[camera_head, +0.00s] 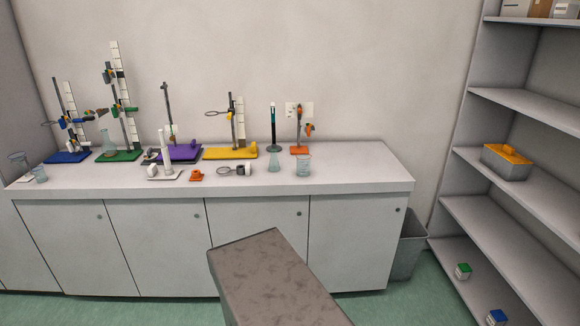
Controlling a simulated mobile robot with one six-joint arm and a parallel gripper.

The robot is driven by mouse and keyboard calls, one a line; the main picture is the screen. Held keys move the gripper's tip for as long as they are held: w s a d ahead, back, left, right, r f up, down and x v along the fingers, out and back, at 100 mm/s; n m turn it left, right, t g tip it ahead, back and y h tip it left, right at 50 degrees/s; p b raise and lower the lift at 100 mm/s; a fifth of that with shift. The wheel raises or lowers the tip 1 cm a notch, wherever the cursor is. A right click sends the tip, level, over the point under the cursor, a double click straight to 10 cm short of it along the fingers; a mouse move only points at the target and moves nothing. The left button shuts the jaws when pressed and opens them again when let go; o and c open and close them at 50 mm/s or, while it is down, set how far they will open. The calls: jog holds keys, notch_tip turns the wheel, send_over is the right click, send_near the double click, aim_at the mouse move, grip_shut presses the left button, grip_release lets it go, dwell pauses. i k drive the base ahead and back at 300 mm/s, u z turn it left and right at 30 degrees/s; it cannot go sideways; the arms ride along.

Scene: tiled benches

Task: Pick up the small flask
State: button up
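A small clear conical flask (274,163) stands upright on the white bench (340,176), right of its middle and close to a glass beaker (303,166). A second, larger-looking clear flask (108,146) stands at the left, at the green-based stand (118,155). The flask on the right looks like the smaller one. My gripper is not in view, so its state and place relative to the flasks cannot be seen.
Stands with blue (68,157), purple (185,152), yellow (229,153) and orange (300,150) bases line the back. A small orange piece (196,175) and a ring clamp (236,170) lie in front. Bare bench lies right of the beaker. A grey bin (406,256) and shelves (516,107) are at the right.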

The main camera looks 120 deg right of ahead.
aim_at(274, 166)
jog(key=u, duration=1.2)
jog(key=k, duration=0.1)
jog(key=z, duration=2.4)
jog(key=k, duration=0.2)
jog(key=z, duration=2)
jog(key=k, duration=0.65)
jog(key=u, duration=0.3)
jog(key=i, duration=0.95)
jog(key=u, duration=0.15)
